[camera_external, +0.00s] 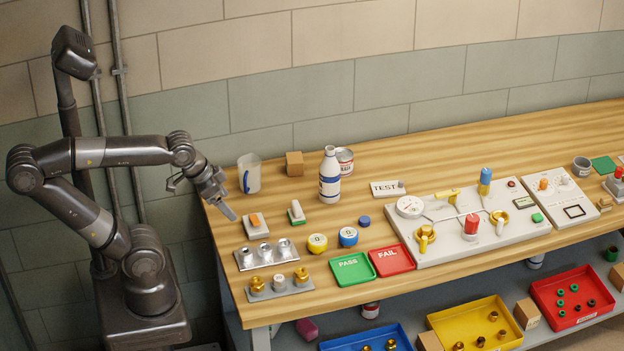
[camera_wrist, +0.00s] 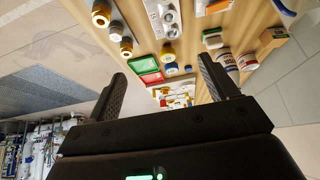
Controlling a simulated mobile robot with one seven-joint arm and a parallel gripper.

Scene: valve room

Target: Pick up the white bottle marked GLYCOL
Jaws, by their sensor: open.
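The white bottle (camera_external: 330,176) stands upright on the wooden bench, towards the back, with a blue band and a label too small to read. In the wrist view, what looks like the same bottle (camera_wrist: 228,61) shows beyond the right finger, next to a red-and-white can (camera_wrist: 247,62). My gripper (camera_external: 226,207) is over the left end of the bench, left of the bottle and well apart from it. In the wrist view, my gripper (camera_wrist: 161,70) has its two fingers wide apart with nothing between them.
The red-and-white can (camera_external: 345,160) stands close behind the bottle. A clear jug (camera_external: 249,173) and a brown block (camera_external: 294,164) are to its left. Switches, metal fittings and round gauges lie in front. Green PASS (camera_external: 352,270) and red FAIL (camera_external: 391,260) trays sit near the front edge.

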